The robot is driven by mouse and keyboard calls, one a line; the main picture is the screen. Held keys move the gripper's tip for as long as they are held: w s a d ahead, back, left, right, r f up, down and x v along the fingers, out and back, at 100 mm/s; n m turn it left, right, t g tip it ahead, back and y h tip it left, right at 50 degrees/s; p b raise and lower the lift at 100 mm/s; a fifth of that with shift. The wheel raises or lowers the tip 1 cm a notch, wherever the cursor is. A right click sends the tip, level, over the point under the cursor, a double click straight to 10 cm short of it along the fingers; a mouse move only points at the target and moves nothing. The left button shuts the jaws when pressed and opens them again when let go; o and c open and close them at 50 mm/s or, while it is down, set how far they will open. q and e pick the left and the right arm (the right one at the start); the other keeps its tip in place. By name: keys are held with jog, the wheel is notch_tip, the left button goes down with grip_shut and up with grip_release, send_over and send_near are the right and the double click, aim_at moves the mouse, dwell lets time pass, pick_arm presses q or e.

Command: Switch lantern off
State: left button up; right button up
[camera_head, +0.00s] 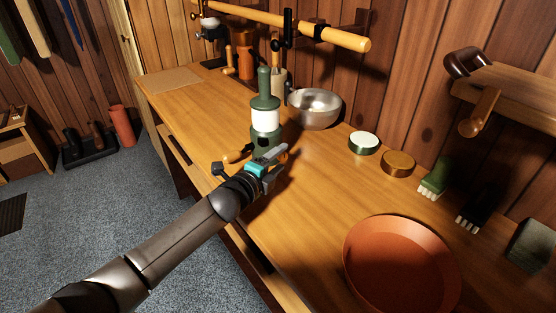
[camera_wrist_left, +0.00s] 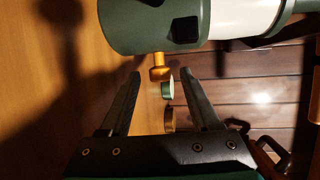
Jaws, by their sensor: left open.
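The lantern (camera_head: 265,118) stands upright on the wooden workbench. It has a green base and top and a white middle. My left gripper (camera_head: 279,153) is close in front of the lantern's base and partly covers it. In the left wrist view the lantern's green base (camera_wrist_left: 140,25) lies across the top, with a dark square patch on it. My right gripper is not in view.
A metal bowl (camera_head: 314,108) stands behind the lantern. A large orange dish (camera_head: 400,268) is nearer. A wooden rail (camera_head: 300,27) runs above. The bench's middle is clear.

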pick_arm(q)
jog(key=shift+s+a, duration=0.1)
jog(key=p+v, duration=0.3)
jog(key=v, duration=1.2)
jog(key=shift+p, duration=0.3)
